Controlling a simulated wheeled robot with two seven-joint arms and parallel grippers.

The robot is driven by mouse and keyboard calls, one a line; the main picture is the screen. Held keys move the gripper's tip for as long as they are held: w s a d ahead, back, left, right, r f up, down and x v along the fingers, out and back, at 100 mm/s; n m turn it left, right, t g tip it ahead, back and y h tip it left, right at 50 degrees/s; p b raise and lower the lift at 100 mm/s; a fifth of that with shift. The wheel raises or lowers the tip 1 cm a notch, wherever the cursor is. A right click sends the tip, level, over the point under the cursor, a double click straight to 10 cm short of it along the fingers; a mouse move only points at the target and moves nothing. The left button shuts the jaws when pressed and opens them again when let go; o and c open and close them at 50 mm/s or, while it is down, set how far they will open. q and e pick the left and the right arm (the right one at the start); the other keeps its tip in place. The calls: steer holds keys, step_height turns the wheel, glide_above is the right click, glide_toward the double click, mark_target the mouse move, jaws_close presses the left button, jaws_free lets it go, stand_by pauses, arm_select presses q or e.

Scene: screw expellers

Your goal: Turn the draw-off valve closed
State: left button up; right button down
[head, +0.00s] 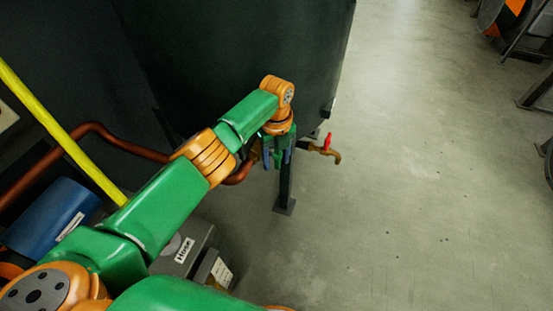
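The draw-off valve (326,150) is a small brass tap with a red handle (328,141). It sticks out to the right from low on the dark tank (250,50), its spout bent down. My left gripper (277,162) hangs fingers down at the end of the green and orange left arm, to the left of the valve and apart from the red handle. Its fingers are small and dark here; I cannot tell how far apart they are. The valve's inner end is partly hidden behind the gripper. My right gripper is not in view.
A dark tank leg (286,190) stands just beside the gripper. A copper pipe (120,148) and a yellow pipe (62,134) run at the left. A grey box labelled "Hose" (190,245) and a blue cylinder (52,218) lie below. The concrete floor (430,200) on the right is clear.

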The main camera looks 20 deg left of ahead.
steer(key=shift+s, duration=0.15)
arm_select(q)
step_height(320, 180, up, 6)
steer(key=shift+r+p, duration=0.1)
steer(key=shift+p, duration=0.9)
steer(key=shift+r, duration=0.45)
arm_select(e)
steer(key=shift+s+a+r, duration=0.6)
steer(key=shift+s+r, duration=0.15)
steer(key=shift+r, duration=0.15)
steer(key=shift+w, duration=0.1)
arm_select(q)
steer(key=shift+f, duration=0.1)
